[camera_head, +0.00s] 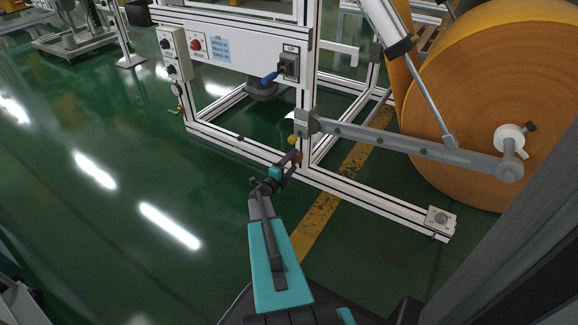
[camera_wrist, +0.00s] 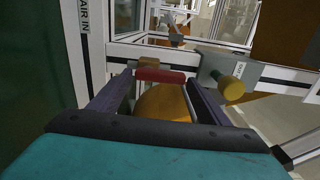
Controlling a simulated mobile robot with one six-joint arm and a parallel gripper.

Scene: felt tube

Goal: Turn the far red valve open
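A red valve handle (camera_wrist: 160,75) shows in the wrist view as a short bar lying across the picture, near a brass-coloured fitting (camera_wrist: 148,65). My gripper (camera_wrist: 161,84) is open, with its two dark purple fingers wide apart. The fingertips lie near the two ends of the red bar; I cannot tell whether they touch it. In the head view, my gripper (camera_head: 291,158) is at the lower part of the white frame's upright, and the handle there is too small to make out clearly. Only one red handle is clearly visible.
A yellow knob (camera_wrist: 232,88) on a grey block sits right of the fingers. A white post (camera_wrist: 82,50) reading "AIR IN" stands left. An orange rounded surface (camera_wrist: 163,103) shows between the fingers. A large orange roll (camera_head: 490,100) and grey arm (camera_head: 410,147) are right. Green floor left is clear.

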